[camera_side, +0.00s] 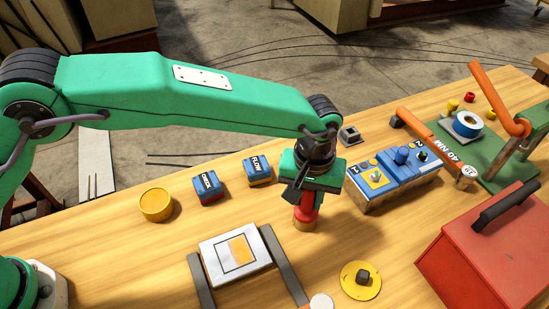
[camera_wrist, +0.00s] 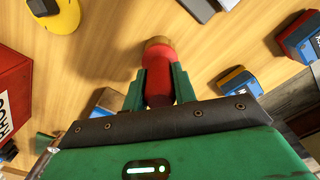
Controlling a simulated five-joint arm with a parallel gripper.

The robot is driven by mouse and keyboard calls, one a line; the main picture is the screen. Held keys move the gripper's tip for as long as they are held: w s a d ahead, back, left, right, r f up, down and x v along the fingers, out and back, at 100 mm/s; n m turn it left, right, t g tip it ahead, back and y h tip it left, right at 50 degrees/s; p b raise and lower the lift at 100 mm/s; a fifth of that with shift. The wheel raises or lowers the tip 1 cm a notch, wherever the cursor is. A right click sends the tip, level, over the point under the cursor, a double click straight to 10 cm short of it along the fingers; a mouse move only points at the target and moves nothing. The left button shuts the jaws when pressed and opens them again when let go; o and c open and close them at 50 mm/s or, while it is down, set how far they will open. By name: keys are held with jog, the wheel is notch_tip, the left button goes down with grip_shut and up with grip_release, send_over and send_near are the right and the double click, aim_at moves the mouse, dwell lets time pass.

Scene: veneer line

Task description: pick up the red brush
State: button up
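The red brush (camera_side: 306,212) is upright under my gripper, with a red body and a tan lower end close to the wooden bench. In the wrist view its red body (camera_wrist: 159,80) runs between the two green fingers, and its tan end (camera_wrist: 157,43) points away from me. My gripper (camera_side: 312,190) is directly above the brush. In the wrist view the gripper's fingers (camera_wrist: 160,90) press close against both sides of the red body, with no clear gap. The upper part of the brush is hidden by the gripper.
Left of the brush are the CHECK (camera_side: 210,188) and FLOW (camera_side: 257,170) blocks and a yellow tub (camera_side: 156,204). A framed panel (camera_side: 213,264) and a yellow knobbed disc (camera_side: 361,292) lie in front. A blue control box (camera_side: 385,192) and red toolbox (camera_side: 470,265) stand right.

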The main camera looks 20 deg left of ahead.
jog(key=shift+c, duration=1.1)
jog(key=shift+r, duration=0.1)
jog(key=shift+r, duration=0.55)
notch_tip(320, 180, up, 3)
jog(key=shift+s+r, duration=0.1)
jog(key=s+d+r, duration=0.2)
jog(key=s+r, duration=0.4)
jog(key=s, duration=0.5)
jog(key=shift+s+r, duration=0.15)
jog(key=shift+r, duration=0.1)
